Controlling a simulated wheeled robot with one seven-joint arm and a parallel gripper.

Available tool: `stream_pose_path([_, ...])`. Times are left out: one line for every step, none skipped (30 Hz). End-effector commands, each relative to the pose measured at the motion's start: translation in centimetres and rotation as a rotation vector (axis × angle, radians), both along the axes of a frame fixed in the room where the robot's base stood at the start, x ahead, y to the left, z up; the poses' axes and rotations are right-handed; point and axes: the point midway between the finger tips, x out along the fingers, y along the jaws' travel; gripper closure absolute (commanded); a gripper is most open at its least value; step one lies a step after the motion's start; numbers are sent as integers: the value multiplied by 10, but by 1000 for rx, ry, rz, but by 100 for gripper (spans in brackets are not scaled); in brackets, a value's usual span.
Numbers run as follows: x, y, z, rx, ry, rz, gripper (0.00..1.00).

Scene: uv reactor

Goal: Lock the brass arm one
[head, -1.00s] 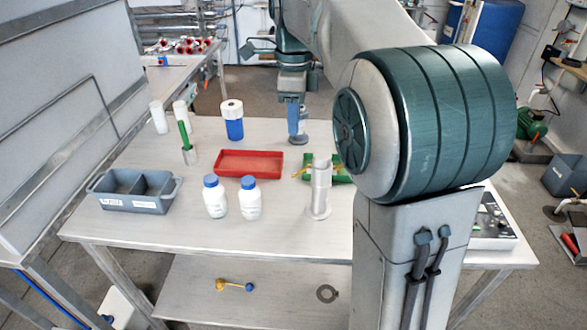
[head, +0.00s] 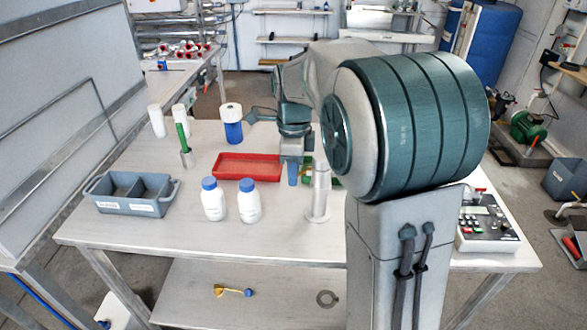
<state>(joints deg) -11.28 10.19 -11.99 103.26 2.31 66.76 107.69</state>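My gripper (head: 292,178) points down over the table, between the red tray and the grey upright cylinder (head: 319,192). Its blue fingertips are small here, and I cannot tell whether they are open or hold anything. No brass arm shows clearly by the cylinder; my gripper and the cylinder cover much of that spot. Behind the cylinder, part of a green tray (head: 336,178) shows. A yellow piece with a blue end (head: 232,291) lies on the lower shelf; I cannot tell whether it is brass.
The red tray (head: 221,174), two white bottles with blue caps (head: 214,204) (head: 249,206) and a grey two-part bin (head: 98,201) stand on the table (head: 160,237). A blue-and-white roll (head: 232,131) stands behind. A control box (head: 483,238) is at the right.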

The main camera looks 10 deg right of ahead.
Motion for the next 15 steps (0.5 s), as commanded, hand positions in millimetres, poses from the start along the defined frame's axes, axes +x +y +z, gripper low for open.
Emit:
stream_pose_path([0,0,0,0,0,0,68])
stream_pose_path([0,0,0,0,0,0,68])
stream_pose_path([0,0,0,0,0,0,68])
stream_pose_path([0,0,0,0,0,0,68])
stream_pose_path([0,0,0,0,0,0,77])
stream_pose_path([0,0,0,0,0,0,88])
stream_pose_path([0,0,0,0,0,0,96])
stream_pose_path([0,0,0,0,0,0,100])
stream_pose_path([0,0,0,0,0,0,100])
stream_pose_path([0,0,0,0,0,0,100])
stream_pose_path([0,0,0,0,0,0,100])
stream_pose_path([0,0,0,0,0,0,100])
stream_pose_path([0,0,0,-1,0,0,100])
stream_pose_path([0,0,1,-3,1,0,100])
stream_pose_path([0,0,1,-6,2,0,100])
